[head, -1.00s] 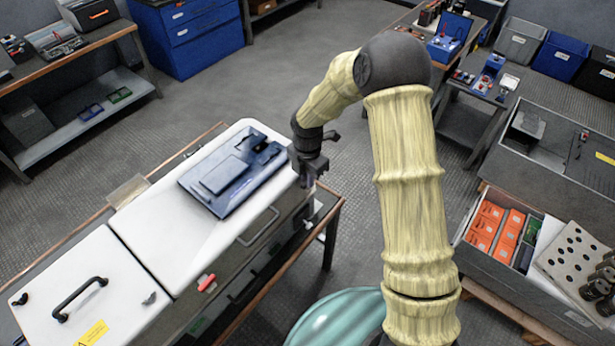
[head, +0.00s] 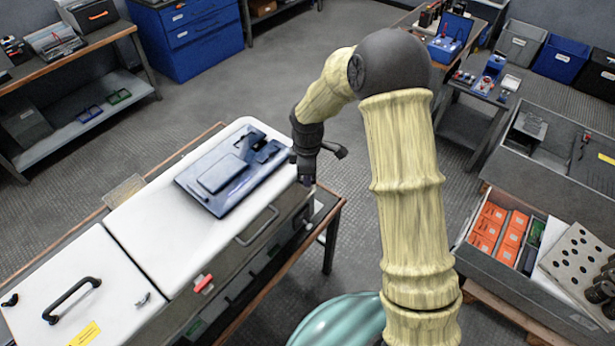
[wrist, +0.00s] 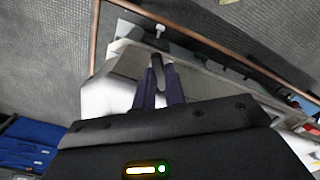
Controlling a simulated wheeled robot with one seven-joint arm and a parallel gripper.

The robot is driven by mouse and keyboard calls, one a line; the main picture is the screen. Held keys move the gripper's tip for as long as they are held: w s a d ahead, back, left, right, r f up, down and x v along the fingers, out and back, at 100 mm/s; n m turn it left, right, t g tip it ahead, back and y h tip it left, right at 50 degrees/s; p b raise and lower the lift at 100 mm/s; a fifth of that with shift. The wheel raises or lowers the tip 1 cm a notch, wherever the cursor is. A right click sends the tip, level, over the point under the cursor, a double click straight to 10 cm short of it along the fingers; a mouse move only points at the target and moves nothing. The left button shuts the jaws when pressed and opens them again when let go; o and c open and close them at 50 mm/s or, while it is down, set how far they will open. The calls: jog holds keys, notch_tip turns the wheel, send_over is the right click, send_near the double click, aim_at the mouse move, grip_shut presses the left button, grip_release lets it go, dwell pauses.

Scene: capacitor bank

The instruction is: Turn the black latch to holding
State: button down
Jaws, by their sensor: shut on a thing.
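In the wrist view the two dark fingers of my gripper (wrist: 158,82) are closed together on a small black piece, which I take to be the black latch (wrist: 157,60), at the side of the white-topped grey case. In the head view my gripper (head: 306,180) is at the right end of the case (head: 150,245), just past its top edge. The latch is hidden there behind my gripper. I cannot tell which position the latch is in.
A dark blue panel (head: 228,175) lies on the case top. A red latch (head: 203,284) and a metal handle (head: 257,226) are on its front side. A white-lidded box (head: 85,295) with a black handle stands beside it. Open floor lies behind the bench.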

jog(key=m+b, duration=0.1)
jog(key=m, duration=0.5)
jog(key=shift+w+r, duration=0.1)
dwell(0.3)
jog(key=c, duration=1.7)
grip_release()
jog(key=shift+c, duration=0.2)
jog(key=shift+r+b, duration=0.1)
jog(key=shift+b, duration=0.2)
notch_tip(320, 180, up, 17)
jog(key=b, duration=0.2)
jog(key=shift+b, duration=0.3)
